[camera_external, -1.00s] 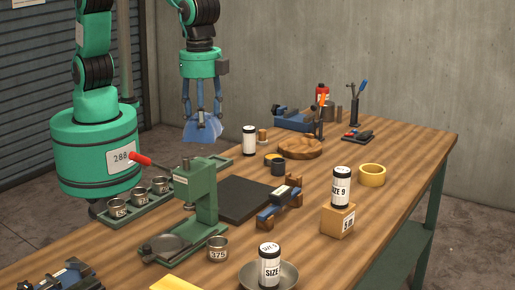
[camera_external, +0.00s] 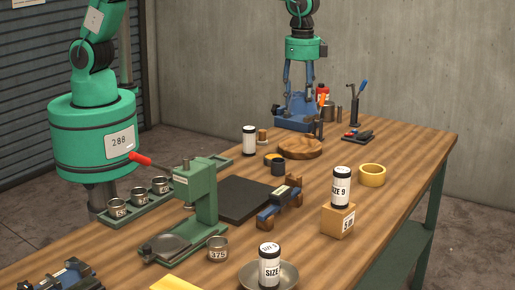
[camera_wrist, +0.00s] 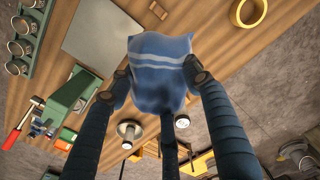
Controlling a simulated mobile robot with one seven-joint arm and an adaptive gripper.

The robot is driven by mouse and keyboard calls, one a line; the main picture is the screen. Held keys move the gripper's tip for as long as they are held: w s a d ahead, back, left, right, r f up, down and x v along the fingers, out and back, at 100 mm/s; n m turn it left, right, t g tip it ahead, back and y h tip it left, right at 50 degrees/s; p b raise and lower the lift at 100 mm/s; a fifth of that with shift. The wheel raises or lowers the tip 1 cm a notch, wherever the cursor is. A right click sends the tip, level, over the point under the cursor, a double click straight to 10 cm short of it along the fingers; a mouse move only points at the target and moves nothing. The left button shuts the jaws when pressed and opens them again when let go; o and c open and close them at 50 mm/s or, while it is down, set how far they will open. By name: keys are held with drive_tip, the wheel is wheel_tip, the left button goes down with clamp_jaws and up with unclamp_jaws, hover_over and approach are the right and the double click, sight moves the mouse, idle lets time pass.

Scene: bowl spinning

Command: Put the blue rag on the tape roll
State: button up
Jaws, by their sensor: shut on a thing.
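The blue rag (camera_wrist: 160,65) has pale stripes and hangs bunched between the fingers of my gripper (camera_wrist: 158,82) in the wrist view. My gripper (camera_external: 299,90) is shut on the rag above the far part of the workbench in the external view. There, the rag (camera_external: 299,104) overlaps the blue vise behind it, so its outline is hard to tell. The yellow tape roll (camera_external: 372,175) lies flat on the right part of the bench, nearer the camera than my gripper. It also shows as a ring (camera_wrist: 248,11) at the upper right in the wrist view.
A bottle on a box (camera_external: 338,220) stands left of and nearer than the roll. A tool stand (camera_external: 354,110) is at the back.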

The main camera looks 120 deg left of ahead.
drive_tip(key=s+a+n+p, duration=0.1)
drive_tip(key=s+a+p, duration=0.1)
drive_tip(key=a, duration=1.5)
wheel_tip(320, 180, down, 19)
drive_tip(key=shift+s+f, duration=0.15)
drive_tip(key=shift+a, duration=0.15)
drive_tip(key=p, duration=0.3)
hover_over(364, 167)
drive_tip(key=shift+f, duration=0.75)
drive_tip(key=shift+f+p, duration=0.35)
drive_tip(key=shift+f, duration=1.4)
drive_tip(key=shift+f, duration=0.1)
